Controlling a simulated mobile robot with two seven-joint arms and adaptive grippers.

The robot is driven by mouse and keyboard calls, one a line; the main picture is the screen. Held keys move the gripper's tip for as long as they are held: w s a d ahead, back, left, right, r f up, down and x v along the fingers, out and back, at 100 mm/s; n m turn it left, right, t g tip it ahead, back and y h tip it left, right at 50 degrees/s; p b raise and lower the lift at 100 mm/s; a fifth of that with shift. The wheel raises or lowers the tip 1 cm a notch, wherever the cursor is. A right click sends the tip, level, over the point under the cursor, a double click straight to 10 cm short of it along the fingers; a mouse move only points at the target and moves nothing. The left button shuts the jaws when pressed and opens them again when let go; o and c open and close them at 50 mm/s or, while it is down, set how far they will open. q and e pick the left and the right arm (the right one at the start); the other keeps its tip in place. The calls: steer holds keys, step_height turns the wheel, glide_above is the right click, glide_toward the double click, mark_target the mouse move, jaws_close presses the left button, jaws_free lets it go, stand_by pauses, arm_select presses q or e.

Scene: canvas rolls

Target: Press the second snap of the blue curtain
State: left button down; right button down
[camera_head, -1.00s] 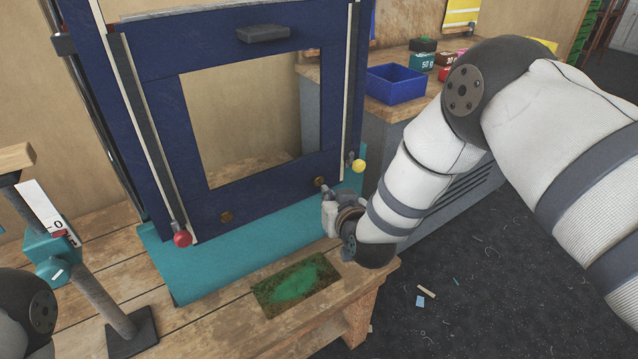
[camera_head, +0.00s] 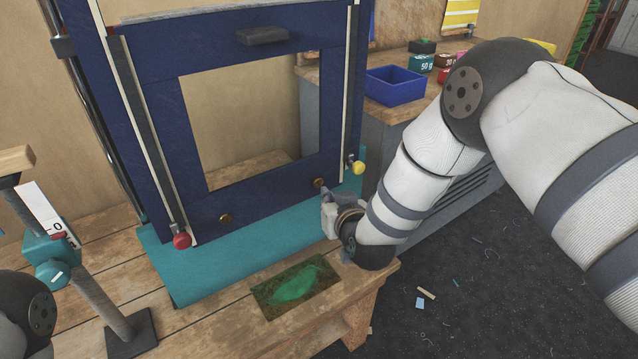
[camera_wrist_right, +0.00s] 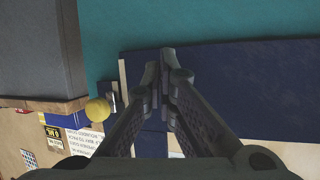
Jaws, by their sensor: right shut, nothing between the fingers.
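The blue curtain (camera_head: 163,105) is a dark blue panel with a large window. It also fills the right part of the wrist view (camera_wrist_right: 255,90). Two brass snaps show on its lower band: a left one (camera_head: 226,218) and a right one (camera_head: 319,183). My right gripper (camera_head: 325,191) is at the right snap, its tips just below and right of it; I cannot tell if they touch. In the wrist view its fingers (camera_wrist_right: 167,62) are closed together and empty, and no snap shows there. My left gripper is out of view.
A teal mat (camera_head: 205,275) lies under the curtain on the wooden bench. Red (camera_head: 182,241) and yellow (camera_head: 358,167) knobs end the side rails. A green-stained patch (camera_head: 290,290) lies in front. A blue bin (camera_head: 395,86) stands behind. A teal clamp stand (camera_head: 52,272) is at left.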

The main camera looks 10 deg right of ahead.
steer(key=shift+w, duration=0.15)
steer(key=shift+w+a, duration=0.15)
steer(key=shift+w, duration=0.15)
steer(key=shift+w+a, duration=0.15)
steer(key=shift+w, duration=0.25)
stand_by(1.0)
steer(key=shift+s+d, duration=0.3)
steer(key=shift+s, duration=0.55)
